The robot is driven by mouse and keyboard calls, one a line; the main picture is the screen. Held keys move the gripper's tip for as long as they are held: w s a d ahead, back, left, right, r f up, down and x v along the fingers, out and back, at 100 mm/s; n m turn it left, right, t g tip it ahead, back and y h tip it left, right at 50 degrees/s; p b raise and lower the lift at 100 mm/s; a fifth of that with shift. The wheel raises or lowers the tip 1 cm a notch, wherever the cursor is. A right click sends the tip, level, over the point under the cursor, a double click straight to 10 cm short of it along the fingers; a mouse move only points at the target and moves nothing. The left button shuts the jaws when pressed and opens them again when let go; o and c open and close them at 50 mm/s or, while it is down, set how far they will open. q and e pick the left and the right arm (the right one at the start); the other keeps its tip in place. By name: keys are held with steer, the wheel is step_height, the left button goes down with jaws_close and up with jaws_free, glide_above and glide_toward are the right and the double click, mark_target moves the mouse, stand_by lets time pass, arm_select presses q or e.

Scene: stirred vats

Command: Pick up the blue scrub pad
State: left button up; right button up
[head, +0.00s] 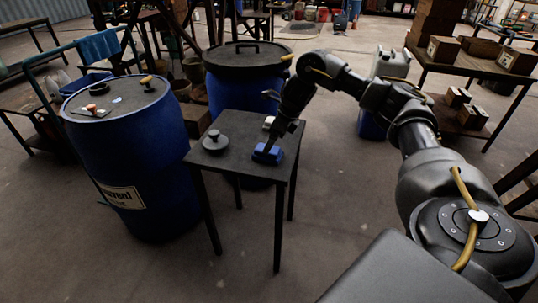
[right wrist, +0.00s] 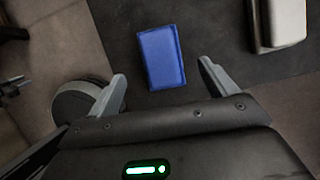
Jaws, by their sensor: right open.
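The blue scrub pad (head: 267,155) lies on a small dark table (head: 243,133), near its right front edge. In the right wrist view the blue scrub pad (right wrist: 162,57) lies flat, ahead of and between the fingertips, not touching either one. My right gripper (head: 275,143) points down just over the pad in the head view. It also shows in the right wrist view (right wrist: 163,80), with its two fingers spread wide and nothing between them. My left gripper does not show in either view.
A dark round lidded object (head: 215,142) stands on the table's left side. A pale block (head: 268,123) sits behind the pad and also shows in the right wrist view (right wrist: 285,22). Blue drums (head: 122,160) stand left of and behind the table.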

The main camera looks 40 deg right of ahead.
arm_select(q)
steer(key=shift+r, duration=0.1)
arm_select(e)
steer(key=shift+w+a+f, duration=0.2)
steer(key=shift+f, duration=0.2)
steer(key=x, duration=0.4)
steer(key=shift+d+f, duration=0.1)
steer(key=shift+f, duration=0.15)
steer(key=shift+w+f, duration=0.2)
steer(key=shift+f, duration=0.15)
steer(key=c, duration=1.1)
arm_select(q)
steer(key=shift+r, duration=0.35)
arm_select(e)
steer(key=shift+r, duration=0.15)
